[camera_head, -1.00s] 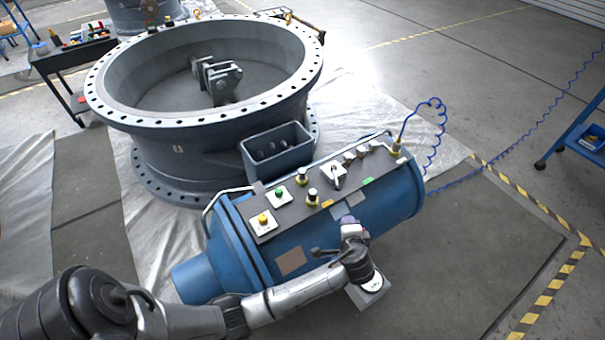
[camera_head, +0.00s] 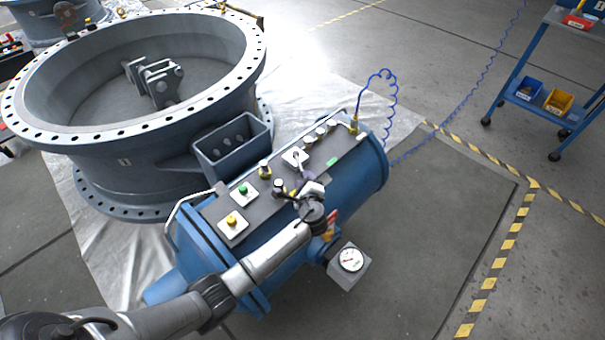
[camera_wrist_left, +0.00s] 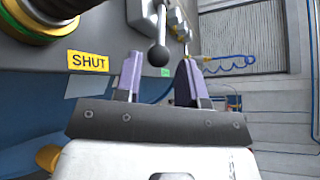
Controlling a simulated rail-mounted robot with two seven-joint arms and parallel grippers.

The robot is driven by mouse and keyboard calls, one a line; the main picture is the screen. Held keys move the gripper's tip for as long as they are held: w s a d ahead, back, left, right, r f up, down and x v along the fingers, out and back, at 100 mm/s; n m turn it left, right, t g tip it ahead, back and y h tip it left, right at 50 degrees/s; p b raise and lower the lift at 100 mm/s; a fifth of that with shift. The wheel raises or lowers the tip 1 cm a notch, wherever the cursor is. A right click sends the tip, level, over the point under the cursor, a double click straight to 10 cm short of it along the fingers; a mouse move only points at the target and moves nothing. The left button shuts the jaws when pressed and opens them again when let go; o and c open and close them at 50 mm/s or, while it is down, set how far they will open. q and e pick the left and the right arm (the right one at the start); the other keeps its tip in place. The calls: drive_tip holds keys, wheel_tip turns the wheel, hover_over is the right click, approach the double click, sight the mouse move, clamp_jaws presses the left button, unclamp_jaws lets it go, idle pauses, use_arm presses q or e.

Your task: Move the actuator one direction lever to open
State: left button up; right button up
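The actuator (camera_head: 347,185) is a blue cylinder with a grey control panel on top. Its lever stands on a white plate (camera_head: 293,156) on the panel; in the left wrist view the lever (camera_wrist_left: 158,30) hangs down and ends in a black ball. The yellow SHUT label (camera_wrist_left: 88,61) is left of it, and a small green label (camera_wrist_left: 165,72) is beyond. My left gripper (camera_head: 298,182) is over the panel, close to the plate. Its two purple fingers (camera_wrist_left: 158,76) are apart, with the ball showing between the tips; contact cannot be told. My right gripper is not in view.
A yellow button (camera_head: 232,219), a green button (camera_head: 243,189) and several knobs share the panel. A pressure gauge (camera_head: 350,260) sticks out in front. A large flanged valve ring (camera_head: 130,150) stands behind left. A blue cart (camera_head: 525,75) is at far right.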

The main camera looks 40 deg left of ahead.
sight(302, 169)
use_arm(q)
drive_tip(key=b+x, duration=0.1)
drive_tip(key=x, duration=0.3)
drive_tip(key=shift+s+a, duration=0.1)
drive_tip(key=shift+a, duration=0.1)
drive_tip(key=shift+w+a+f+b, duration=0.1)
drive_tip(key=shift+w+a+b, duration=0.3)
drive_tip(key=shift+w, duration=0.1)
clamp_jaws()
